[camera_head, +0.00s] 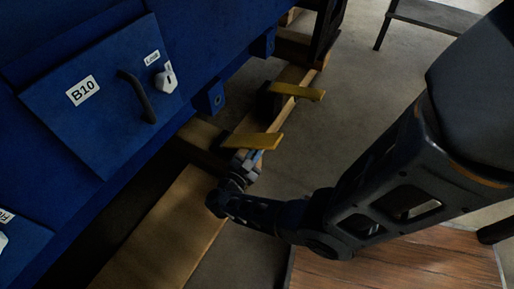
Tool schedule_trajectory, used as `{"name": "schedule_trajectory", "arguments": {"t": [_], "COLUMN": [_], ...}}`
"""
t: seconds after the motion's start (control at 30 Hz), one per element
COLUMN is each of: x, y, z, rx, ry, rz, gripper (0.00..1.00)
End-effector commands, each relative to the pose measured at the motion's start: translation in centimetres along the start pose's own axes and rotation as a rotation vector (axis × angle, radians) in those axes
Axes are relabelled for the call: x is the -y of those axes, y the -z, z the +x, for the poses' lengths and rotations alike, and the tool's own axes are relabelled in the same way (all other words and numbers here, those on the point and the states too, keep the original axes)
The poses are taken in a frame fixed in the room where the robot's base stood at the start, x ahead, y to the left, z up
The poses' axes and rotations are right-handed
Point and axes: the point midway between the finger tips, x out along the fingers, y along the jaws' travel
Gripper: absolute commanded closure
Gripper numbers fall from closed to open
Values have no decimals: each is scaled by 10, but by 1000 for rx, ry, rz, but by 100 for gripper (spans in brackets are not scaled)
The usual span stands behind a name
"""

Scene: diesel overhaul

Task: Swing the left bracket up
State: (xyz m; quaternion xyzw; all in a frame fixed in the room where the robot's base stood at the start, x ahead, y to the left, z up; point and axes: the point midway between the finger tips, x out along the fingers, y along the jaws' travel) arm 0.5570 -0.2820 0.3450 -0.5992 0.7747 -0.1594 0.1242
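Two flat yellow brackets stick out to the right low beside the blue engine. The left bracket (252,141) is the nearer one and lies about level. The other bracket (297,91) is farther back and to the right, also about level. My gripper (249,158) is at the near edge of the left bracket, just below it in the picture. Its fingertips are small and dark here, and I cannot tell whether they touch the bracket or how wide they are.
The blue engine side (120,85) fills the left, with a panel marked B10, a black handle (136,96) and a white latch (166,77). Wooden beams (165,235) lie along its foot. A wood-topped surface (400,265) is at lower right. Bare floor (350,115) shows between.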

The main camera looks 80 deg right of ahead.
Motion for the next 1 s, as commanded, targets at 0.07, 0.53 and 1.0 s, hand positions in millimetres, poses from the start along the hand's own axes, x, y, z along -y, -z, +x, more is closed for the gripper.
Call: {"name": "schedule_trajectory", "arguments": {"t": [0.07, 0.53, 1.0], "x": [13, 58, 103], "y": [18, 45, 50], "z": [-1, -2, -2], "rx": [-3, -2, -3], "ry": [1, 0, 2], "rz": [-72, -518, -882], "gripper": [100, 100, 100]}}
